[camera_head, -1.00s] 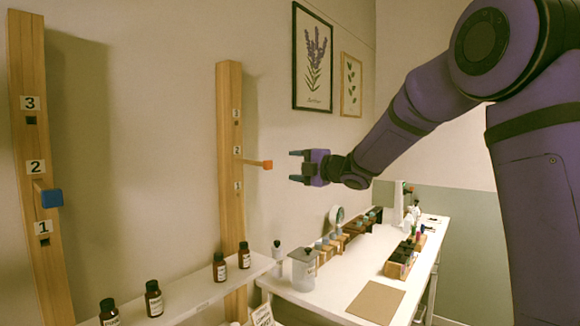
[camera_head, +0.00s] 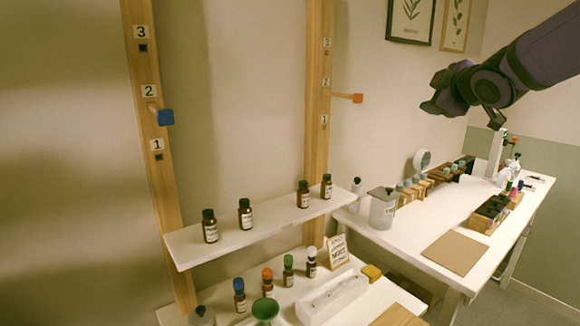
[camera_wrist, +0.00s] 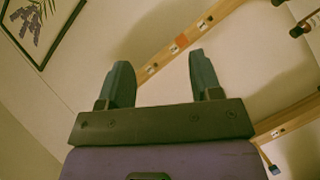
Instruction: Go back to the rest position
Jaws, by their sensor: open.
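My gripper (camera_head: 436,97) is in the upper right of the head view, raised above the white side table and clear of everything. In the wrist view its two fingers (camera_wrist: 158,80) stand apart with nothing between them. Behind them are the wall and a wooden post with number labels. In the head view the gripper is dark and seen at an angle, so its fingers are hard to make out.
Wooden posts (camera_head: 150,95) and (camera_head: 318,120) carry a blue peg (camera_head: 165,117) and an orange peg (camera_head: 356,98). A white shelf (camera_head: 270,226) holds several brown bottles. The side table (camera_head: 400,237) holds a canister (camera_head: 382,212), racks and a brown mat (camera_head: 455,252). Framed pictures hang behind.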

